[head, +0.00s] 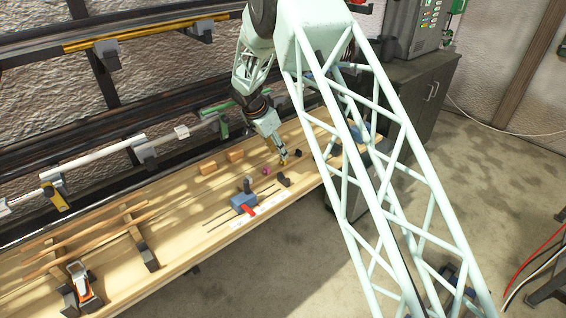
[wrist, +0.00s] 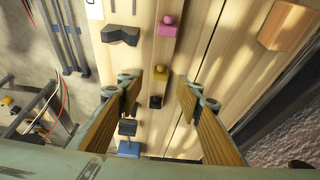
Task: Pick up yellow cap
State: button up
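A small yellow cap (wrist: 156,71) sits on a dark block on the wooden bench (wrist: 145,50). In the wrist view it lies between and beyond the two fingers of my gripper (wrist: 160,84). The fingers are apart with nothing held between them. In the head view my gripper (head: 283,158) points down over the bench, close to the row of small blocks. I cannot clearly make out the yellow cap there beside the fingers.
A black angular block (wrist: 120,35) and an orange-brown wood block (wrist: 285,25) lie nearby. A blue tool (head: 243,202) lies farther left.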

aim_at(282, 162)
jog(key=shift+f, duration=0.1)
jog(key=shift+p+x, duration=0.35)
jog(key=shift+x, duration=2.15)
jog(key=shift+c, duration=0.3)
jog(key=c, duration=0.7)
